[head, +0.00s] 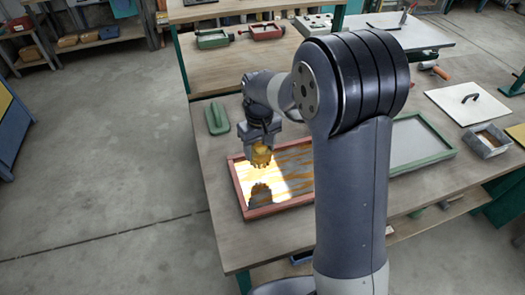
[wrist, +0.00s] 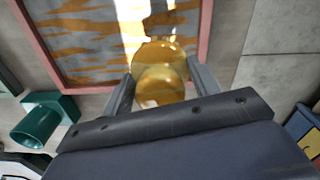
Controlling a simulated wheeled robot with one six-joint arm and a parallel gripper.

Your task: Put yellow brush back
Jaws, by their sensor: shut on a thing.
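The yellow brush (head: 261,157) is held in my gripper (head: 260,141), above the red-framed tray. In the wrist view the round yellow brush (wrist: 160,58) sits between the two fingers of my gripper (wrist: 160,88). The red-framed tray (head: 281,206) has a panel streaked with orange-brown and bright, glaring patches; its red rim also shows in the wrist view (wrist: 205,35). Part of the tray's right side is hidden behind my arm. A green piece (head: 217,119) stands on the table left of my gripper; a green cylindrical part shows in the wrist view (wrist: 38,122).
A green-framed grey tray (head: 447,152) lies right of my arm. Beyond it are a white lid with a handle (head: 466,103) and a small grey metal box (head: 485,141). Red and green clamp-like items (head: 262,31) lie on the rear bench. Bare tabletop surrounds the green piece.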

